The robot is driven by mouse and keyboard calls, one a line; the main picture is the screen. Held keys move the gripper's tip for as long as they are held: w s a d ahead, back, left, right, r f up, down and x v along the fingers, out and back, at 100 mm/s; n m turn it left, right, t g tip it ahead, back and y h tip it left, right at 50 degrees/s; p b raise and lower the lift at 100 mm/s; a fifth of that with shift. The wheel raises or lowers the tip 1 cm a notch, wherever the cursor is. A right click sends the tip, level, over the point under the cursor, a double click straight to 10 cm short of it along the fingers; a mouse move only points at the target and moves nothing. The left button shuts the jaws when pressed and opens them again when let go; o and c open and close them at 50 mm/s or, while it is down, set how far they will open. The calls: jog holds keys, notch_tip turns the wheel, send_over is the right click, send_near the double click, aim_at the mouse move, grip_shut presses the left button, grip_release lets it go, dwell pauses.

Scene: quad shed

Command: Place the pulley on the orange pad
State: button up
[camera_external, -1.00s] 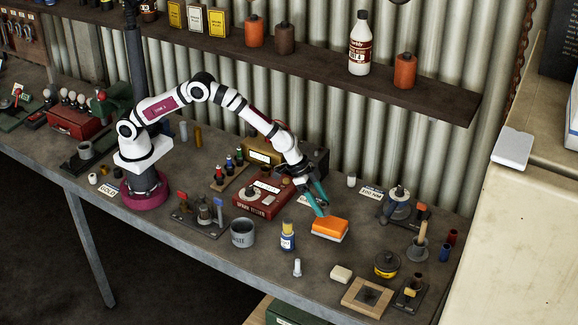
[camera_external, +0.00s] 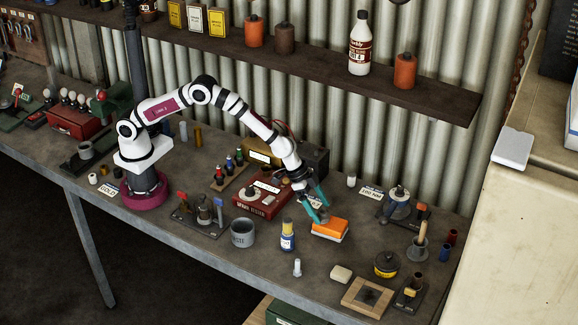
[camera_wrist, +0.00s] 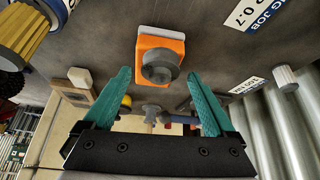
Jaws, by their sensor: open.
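The orange pad (camera_external: 333,231) is a small block with a pale base on the bench. It also shows in the wrist view (camera_wrist: 148,45). The pulley (camera_wrist: 158,68), a round dark grey disc with a raised hub, sits on the orange pad in the wrist view, towards the edge nearer my gripper. In the external view my gripper mostly hides the pulley. My gripper (camera_external: 319,210) has its teal fingers spread apart just above the pad. In the wrist view my gripper (camera_wrist: 159,76) is open, with a fingertip on each side of the pulley and a visible gap to each.
A blue-labelled bottle (camera_external: 288,236) and a grey cup (camera_external: 243,233) stand left of the pad. A red tester box (camera_external: 262,195) is behind left. A cream block (camera_external: 341,274) and a yellow-black tin (camera_external: 387,264) are in front. Bench right of the pad is partly clear.

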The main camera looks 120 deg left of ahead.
jog(key=v, duration=1.1)
jog(key=s+d+r+m+g, duration=0.1)
jog(key=s+d+r+m, duration=0.1)
jog(key=s+d+r, duration=0.45)
jog(key=s+d+r+m+g, duration=0.1)
jog(key=s+d+m+g, duration=0.15)
jog(key=s, duration=0.75)
jog(key=s+d+m+g, duration=0.2)
jog(key=s+d+m, duration=0.1)
jog(key=s, duration=2)
jog(key=shift+f+g+y, duration=0.35)
jog(key=shift+f+y, duration=0.05)
